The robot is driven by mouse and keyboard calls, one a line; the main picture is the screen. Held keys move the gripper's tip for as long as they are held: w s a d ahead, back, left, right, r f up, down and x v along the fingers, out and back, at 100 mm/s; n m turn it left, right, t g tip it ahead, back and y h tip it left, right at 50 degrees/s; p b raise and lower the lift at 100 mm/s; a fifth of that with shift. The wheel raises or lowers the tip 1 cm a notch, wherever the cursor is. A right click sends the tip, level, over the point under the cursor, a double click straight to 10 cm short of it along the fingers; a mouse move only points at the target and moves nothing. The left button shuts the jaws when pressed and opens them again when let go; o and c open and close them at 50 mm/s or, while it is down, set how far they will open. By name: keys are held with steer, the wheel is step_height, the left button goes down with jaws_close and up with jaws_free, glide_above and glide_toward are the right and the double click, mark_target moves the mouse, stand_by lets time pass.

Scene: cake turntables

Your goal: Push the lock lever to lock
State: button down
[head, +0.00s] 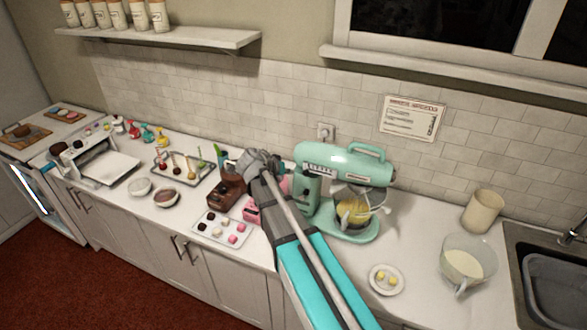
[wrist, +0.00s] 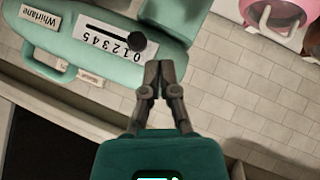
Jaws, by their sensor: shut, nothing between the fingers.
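A mint green stand mixer (head: 345,165) stands on the counter, its bowl (head: 354,210) under its head. In the wrist view the mixer (wrist: 110,22) appears upside down. That side carries a white scale plate (wrist: 108,40) numbered 0 to 5 with a slot and a round black knob (wrist: 133,42) near the 0 end. I cannot make out which part is the lock lever. My gripper (wrist: 157,78) is shut and empty, its tips just beside the mixer's side and close to the knob; contact cannot be told. My arm hides the gripper in the head view.
A notice (head: 411,118) hangs on the tiled wall behind the mixer. A small plate (head: 373,286), a jug (head: 467,262) and a beige canister (head: 482,211) stand to the right. A tray of sweets (head: 222,229) and a brown appliance (head: 224,190) stand to the left, near my arm.

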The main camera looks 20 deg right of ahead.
steer(key=shift+d+p+v, duration=0.2)
steer(key=shift+p+v, duration=0.75)
steer(key=shift+v, duration=1)
steer(key=shift+s+d+r, duration=0.1)
steer(key=shift+s, duration=0.1)
steer(key=s+f+n+g+y+b, duration=0.5)
steer(key=s+f+y+b, duration=0.4)
steer(key=s+f, duration=1.1)
steer(key=b, duration=0.4)
steer(key=shift+s+a+f+b, duration=0.3)
steer(key=shift+s+a+f, duration=0.05)
steer(key=shift+s+a, duration=0.05)
